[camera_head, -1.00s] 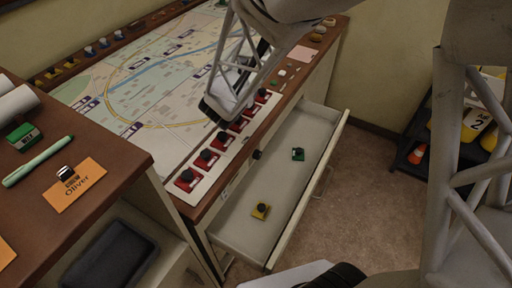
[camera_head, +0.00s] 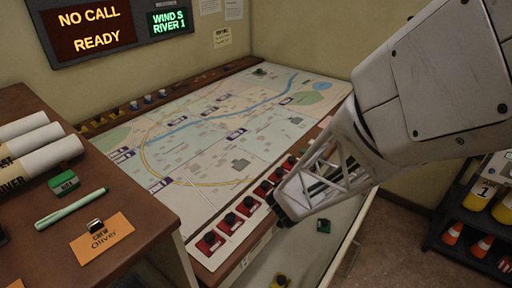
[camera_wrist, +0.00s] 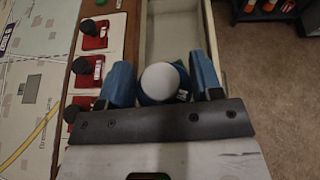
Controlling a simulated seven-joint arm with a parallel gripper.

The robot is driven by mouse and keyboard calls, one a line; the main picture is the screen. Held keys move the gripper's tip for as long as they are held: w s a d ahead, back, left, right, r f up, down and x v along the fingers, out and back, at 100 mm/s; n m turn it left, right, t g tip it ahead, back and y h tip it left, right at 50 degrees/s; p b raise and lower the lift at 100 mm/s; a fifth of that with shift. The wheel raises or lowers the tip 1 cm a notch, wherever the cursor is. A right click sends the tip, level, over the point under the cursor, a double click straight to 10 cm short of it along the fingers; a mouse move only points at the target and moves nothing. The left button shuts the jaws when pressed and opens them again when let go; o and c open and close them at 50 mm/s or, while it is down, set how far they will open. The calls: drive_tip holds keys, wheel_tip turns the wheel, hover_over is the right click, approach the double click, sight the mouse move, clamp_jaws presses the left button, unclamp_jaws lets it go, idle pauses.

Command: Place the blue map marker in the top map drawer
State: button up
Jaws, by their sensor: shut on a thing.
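My gripper (camera_wrist: 163,85) is shut on the blue map marker (camera_wrist: 160,86), whose white round top and blue body show between the two blue fingers in the wrist view. In the head view my gripper (camera_head: 284,208) is beside the row of red markers, near the drawer's edge, and the held marker is hidden there. The open map drawer (camera_head: 343,232) is pulled out below the map table, partly behind my arm. It also shows beneath the gripper in the wrist view (camera_wrist: 174,38).
Red markers (camera_head: 210,242) stand in a row along the map table's near edge. The map (camera_head: 215,125) lies flat behind them. A desk with a pen (camera_head: 72,208) and an orange name card (camera_head: 102,240) is at the left. A shelf with cones (camera_head: 481,246) is at the right.

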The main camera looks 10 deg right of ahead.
hover_over(300, 252)
wheel_tip(300, 252, down, 17)
idle(0.5)
drive_tip(key=shift+s+a, duration=0.1)
wheel_tip(300, 252, down, 14)
idle(0.9)
drive_tip(key=shift+f, duration=0.15)
drive_tip(key=shift+f, duration=1.85)
drive_tip(key=shift+f, duration=0.1)
drive_tip(key=o, duration=0.9)
drive_tip(key=shift+o, duration=0.2)
